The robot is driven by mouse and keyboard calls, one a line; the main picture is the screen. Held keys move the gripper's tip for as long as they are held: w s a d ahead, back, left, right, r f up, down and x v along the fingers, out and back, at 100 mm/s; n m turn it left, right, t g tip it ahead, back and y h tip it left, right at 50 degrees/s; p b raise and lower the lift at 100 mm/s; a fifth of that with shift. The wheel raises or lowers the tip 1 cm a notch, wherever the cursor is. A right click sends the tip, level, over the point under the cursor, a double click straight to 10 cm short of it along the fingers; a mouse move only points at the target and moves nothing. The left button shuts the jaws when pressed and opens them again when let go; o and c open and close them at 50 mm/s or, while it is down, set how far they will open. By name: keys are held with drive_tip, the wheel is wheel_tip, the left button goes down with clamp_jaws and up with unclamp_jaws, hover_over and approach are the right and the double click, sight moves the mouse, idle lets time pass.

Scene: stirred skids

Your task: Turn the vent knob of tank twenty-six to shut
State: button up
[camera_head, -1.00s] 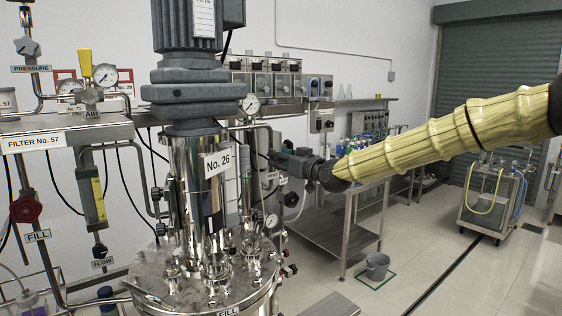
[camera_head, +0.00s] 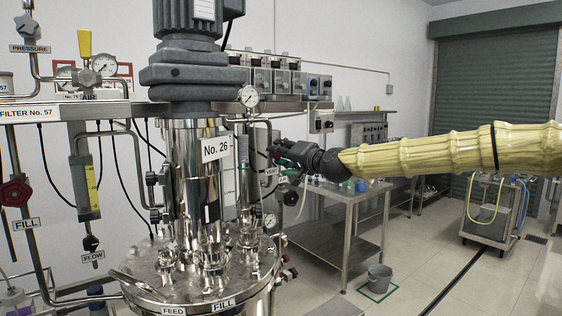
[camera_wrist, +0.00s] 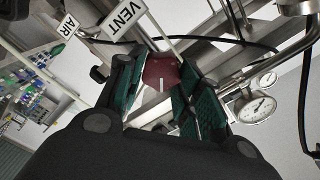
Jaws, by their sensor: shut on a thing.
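Tank twenty-six (camera_head: 180,205) is a shiny steel vessel with the plate "No. 26" (camera_head: 215,148) on its neck. A VENT label (camera_head: 271,171) hangs to its right; in the wrist view the VENT label (camera_wrist: 125,18) is at top left. The dark red vent knob (camera_wrist: 159,68) bears a white line that runs roughly up and down in the wrist view. My gripper (camera_wrist: 158,88) is shut on this knob, with a green pad on either side. In the head view my gripper (camera_head: 279,154) is right of the tank, and its fingers partly hide the knob.
An AIR label (camera_wrist: 67,27) is beside the VENT label. Pipes and a pressure gauge (camera_wrist: 257,107) are close on the right in the wrist view. A steel table (camera_head: 330,240) and a grey bucket (camera_head: 379,277) stand behind. Filter 57's rack is at left.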

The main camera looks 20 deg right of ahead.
drive_tip(key=m+b, duration=0.3)
drive_tip(key=m, duration=0.2)
drive_tip(key=m+b, duration=0.2)
drive_tip(key=m, duration=0.3)
drive_tip(key=shift+d+f+m+b, duration=0.1)
drive_tip(key=shift+f+m+b, duration=0.1)
drive_tip(key=shift+m+b, duration=0.2)
idle(0.3)
drive_tip(key=o, duration=1)
drive_tip(key=shift+o, duration=0.2)
drive_tip(key=v, duration=1.2)
